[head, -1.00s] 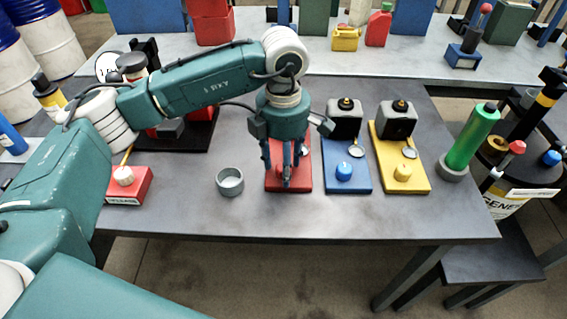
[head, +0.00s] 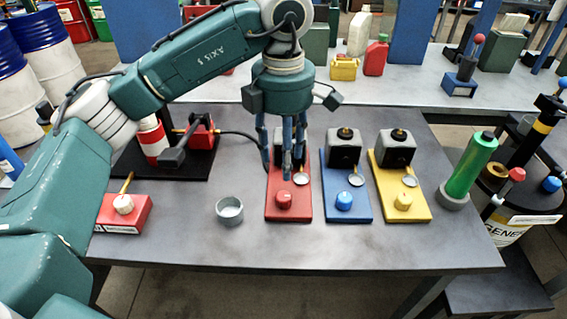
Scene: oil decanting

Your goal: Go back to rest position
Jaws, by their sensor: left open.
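My left gripper (head: 284,168) hangs fingers-down over the back part of the red base plate (head: 274,216). Its fingers are apart and hold nothing that I can see. They hide part of the dark unit at the back of that plate. The red knob (head: 284,200) at the plate's front is uncovered and the gripper is apart from it. My left arm comes in from the left and arches over the table. My right gripper is not in the head view.
A grey cup (head: 230,211) stands left of the red plate. A blue plate (head: 346,213) and a yellow plate (head: 408,212) stand to its right, then a green cylinder (head: 471,166). A red box (head: 124,213) sits at the left. The table's front strip is clear.

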